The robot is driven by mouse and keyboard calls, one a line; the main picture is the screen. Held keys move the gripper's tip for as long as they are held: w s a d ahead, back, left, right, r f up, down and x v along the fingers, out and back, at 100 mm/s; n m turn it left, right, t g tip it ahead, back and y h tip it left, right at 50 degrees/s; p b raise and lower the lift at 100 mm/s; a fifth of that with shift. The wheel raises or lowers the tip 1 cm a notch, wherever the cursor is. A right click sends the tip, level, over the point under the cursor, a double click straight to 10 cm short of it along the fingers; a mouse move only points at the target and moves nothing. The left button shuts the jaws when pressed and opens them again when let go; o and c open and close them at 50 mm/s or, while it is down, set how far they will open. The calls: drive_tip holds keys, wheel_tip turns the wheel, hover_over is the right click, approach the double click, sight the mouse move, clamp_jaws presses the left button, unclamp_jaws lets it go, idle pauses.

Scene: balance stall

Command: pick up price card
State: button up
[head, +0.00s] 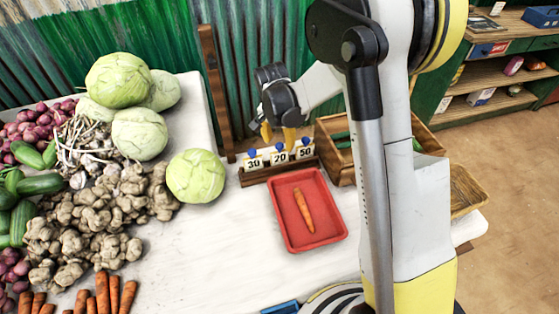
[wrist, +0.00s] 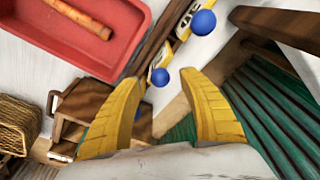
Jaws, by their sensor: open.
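Three white price cards with blue balls on top stand in a row in a low wooden rack (head: 268,174) in the head view. In the wrist view, my gripper (wrist: 160,85) shows both fingers apart with nothing held. A blue ball (wrist: 161,77) appears between the fingertips there; I cannot tell whether it lies within their reach. The cards are seen nearly edge-on from the wrist.
A red tray (head: 280,237) holding a carrot (head: 304,210) lies in front of the rack. A wooden crate (head: 335,165) stands close on the right. A wooden post (head: 216,95) rises behind left. Cabbages (head: 195,176) and other vegetables crowd the left. White tabletop (head: 215,250) is clear left of the tray.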

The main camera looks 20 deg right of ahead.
wheel_tip(320, 180, down, 2)
drive_tip(key=shift+w+d, duration=0.1)
drive_tip(key=shift+w, duration=0.05)
drive_tip(key=shift+r, duration=0.1)
clamp_jaws()
drive_tip(key=shift+r, duration=0.1)
wheel_tip(320, 180, up, 5)
drive_tip(key=shift+f+p, duration=0.2)
drive_tip(key=shift+p, duration=0.9)
drive_tip(key=s+d+r+p, duration=0.5)
drive_tip(key=s+d+r, duration=0.3)
drive_tip(key=r, duration=0.1)
drive_tip(key=shift+s+r+p, duration=0.3)
drive_tip(key=shift+s+p, duration=0.05)
